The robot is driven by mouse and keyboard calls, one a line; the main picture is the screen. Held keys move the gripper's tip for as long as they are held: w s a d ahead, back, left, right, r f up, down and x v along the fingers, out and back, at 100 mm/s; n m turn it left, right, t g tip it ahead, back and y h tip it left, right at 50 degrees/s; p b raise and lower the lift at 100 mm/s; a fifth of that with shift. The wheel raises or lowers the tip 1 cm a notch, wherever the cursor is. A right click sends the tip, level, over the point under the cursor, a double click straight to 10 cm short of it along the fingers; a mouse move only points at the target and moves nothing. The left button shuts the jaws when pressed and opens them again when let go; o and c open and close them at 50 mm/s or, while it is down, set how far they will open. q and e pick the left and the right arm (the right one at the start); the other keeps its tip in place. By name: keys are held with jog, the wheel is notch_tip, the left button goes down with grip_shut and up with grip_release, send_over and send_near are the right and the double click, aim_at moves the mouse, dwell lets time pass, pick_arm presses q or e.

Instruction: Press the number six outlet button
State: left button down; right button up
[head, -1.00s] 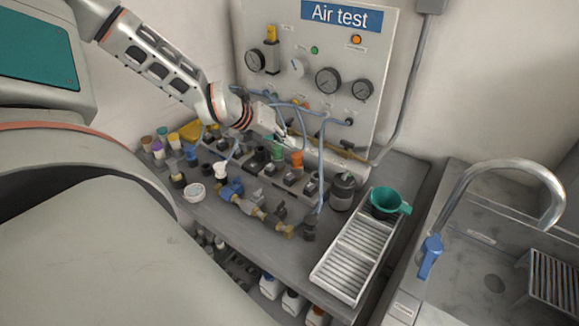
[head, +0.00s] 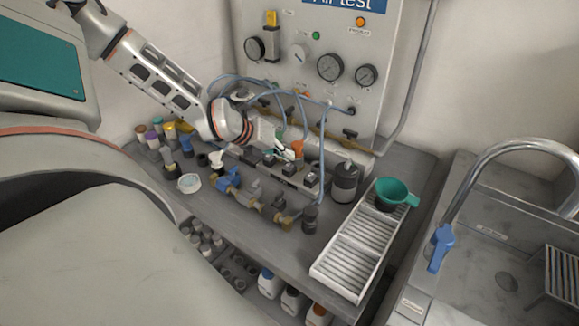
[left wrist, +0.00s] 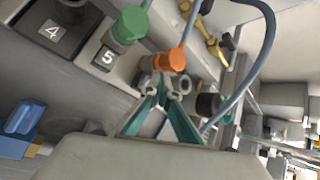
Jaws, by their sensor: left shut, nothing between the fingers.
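The row of outlet blocks stands on the bench below the gauge panel. In the left wrist view I read a label 4 (left wrist: 52,32) and a label 5 (left wrist: 107,57), with a green fitting (left wrist: 130,25) behind the 5. An orange fitting (left wrist: 173,60) stands to the right of it; it also shows in the head view (head: 297,148). My left gripper (head: 288,153) is shut and empty, its green fingers (left wrist: 165,88) meeting just in front of the orange fitting. No label 6 shows; the fingers cover that spot. I cannot tell whether they touch a button. My right gripper is out of view.
Blue hoses (head: 323,165) loop over the blocks. A dark canister (head: 345,181) stands right of the row, then a white slatted tray (head: 345,262) with a green funnel (head: 397,193). Blue and brass valves (head: 232,181) lie in front. The gauge panel (head: 300,25) rises behind.

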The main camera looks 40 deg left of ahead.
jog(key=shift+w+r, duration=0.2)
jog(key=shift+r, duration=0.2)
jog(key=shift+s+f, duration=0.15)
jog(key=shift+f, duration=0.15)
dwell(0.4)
pick_arm(q)
jog(key=shift+f, duration=0.1)
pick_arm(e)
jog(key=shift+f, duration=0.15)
pick_arm(q)
jog(key=shift+f+b, duration=0.3)
jog(key=shift+b, duration=0.1)
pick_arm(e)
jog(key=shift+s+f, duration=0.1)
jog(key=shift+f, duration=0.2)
pick_arm(q)
jog(key=shift+f+b, duration=0.4)
jog(key=shift+f, duration=0.1)
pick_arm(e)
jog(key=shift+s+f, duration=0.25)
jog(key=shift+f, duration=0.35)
pick_arm(q)
jog(key=shift+r, duration=0.1)
jog(key=shift+r+p, duration=0.45)
jog(key=shift+r, duration=0.4)
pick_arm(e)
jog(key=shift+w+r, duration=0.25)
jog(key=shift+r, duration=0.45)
